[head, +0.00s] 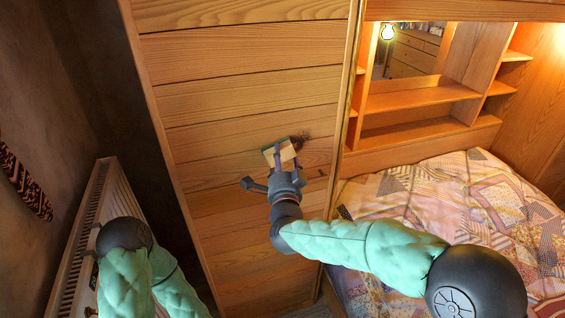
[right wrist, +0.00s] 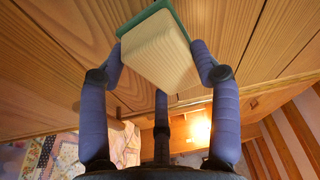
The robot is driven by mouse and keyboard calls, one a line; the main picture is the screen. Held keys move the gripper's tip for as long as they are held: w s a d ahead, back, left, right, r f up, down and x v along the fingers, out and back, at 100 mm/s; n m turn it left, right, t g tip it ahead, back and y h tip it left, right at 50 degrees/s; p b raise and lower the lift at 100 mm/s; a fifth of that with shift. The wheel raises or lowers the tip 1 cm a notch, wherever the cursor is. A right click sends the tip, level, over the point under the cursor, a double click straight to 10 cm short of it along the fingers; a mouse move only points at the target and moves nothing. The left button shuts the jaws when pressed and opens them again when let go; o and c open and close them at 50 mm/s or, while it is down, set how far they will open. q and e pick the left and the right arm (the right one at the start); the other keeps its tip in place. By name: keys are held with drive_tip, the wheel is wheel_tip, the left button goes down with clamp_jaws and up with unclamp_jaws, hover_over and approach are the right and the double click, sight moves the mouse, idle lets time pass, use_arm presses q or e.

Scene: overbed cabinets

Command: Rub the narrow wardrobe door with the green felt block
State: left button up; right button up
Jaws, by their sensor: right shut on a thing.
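The narrow wardrobe door (head: 235,97) is a tall panel of orange-brown wooden boards in the middle of the head view. A dark smudge (head: 301,137) shows on it beside the block. My right gripper (head: 284,171) is shut on the felt block (head: 279,154), a pale wooden block with a green felt face. In the right wrist view the fingers hold the block (right wrist: 160,60) at its sides, with its green felt (right wrist: 146,18) turned towards the door. I cannot tell whether felt and door touch. My left arm shows at the lower left; its gripper is out of view.
A white radiator (head: 82,228) stands along the left wall, close to my left arm. Right of the door are open wooden shelves (head: 420,98) with a mirror and a lit lamp (head: 388,32). A bed with a patchwork cover (head: 455,195) lies below them.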

drive_tip(key=shift+w+a, duration=0.15)
drive_tip(key=shift+w, duration=0.45)
